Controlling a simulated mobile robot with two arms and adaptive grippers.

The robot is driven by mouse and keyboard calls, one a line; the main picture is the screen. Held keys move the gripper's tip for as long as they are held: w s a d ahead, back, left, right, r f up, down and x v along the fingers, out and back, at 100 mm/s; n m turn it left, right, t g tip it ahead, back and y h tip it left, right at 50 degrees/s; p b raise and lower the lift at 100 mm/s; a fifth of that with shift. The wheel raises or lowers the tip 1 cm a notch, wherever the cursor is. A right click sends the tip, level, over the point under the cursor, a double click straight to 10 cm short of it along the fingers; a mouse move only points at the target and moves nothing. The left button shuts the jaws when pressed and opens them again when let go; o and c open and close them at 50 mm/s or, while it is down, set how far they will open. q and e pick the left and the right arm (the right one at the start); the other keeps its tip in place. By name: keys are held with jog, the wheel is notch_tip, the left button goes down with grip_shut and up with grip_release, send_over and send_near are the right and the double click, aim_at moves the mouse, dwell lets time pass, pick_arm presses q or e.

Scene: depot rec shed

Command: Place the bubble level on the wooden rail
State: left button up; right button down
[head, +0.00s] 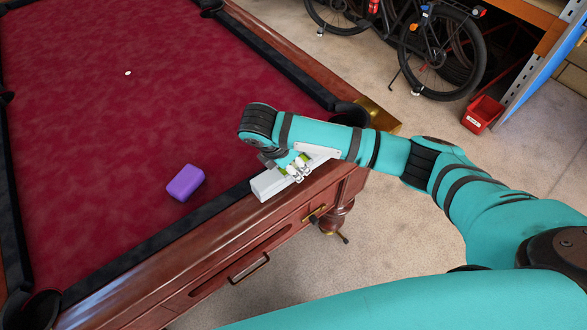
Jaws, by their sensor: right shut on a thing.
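The bubble level (270,185) is a pale grey-white bar with a bit of green near its middle. It lies along the wooden rail (188,233) of the pool table, near the corner pocket at the right. My right gripper (298,172) is over the middle of the level and shut on it. The level looks to be at the rail's top, but I cannot tell whether it touches the wood. The gripper and forearm hide part of the level. My left gripper is not in view.
A purple block (185,183) lies on the red cloth (95,110), left of the level. A small white ball-like spot (127,73) is farther back. A bicycle (435,50) and a red bin (482,114) stand on the floor beyond. The rail's near-left stretch is clear.

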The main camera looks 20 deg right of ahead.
aim_at(280, 170)
jog(key=shift+w+d, duration=0.1)
jog(key=shift+w, duration=0.35)
jog(key=shift+f+p, duration=0.45)
jog(key=shift+f, duration=1.3)
jog(key=shift+s, duration=0.1)
jog(key=c, duration=0.7)
grip_release()
jog(key=shift+f, duration=0.15)
jog(key=v, duration=1.1)
jog(key=shift+r, duration=0.3)
jog(key=shift+a+r, duration=0.25)
jog(key=shift+r, duration=0.05)
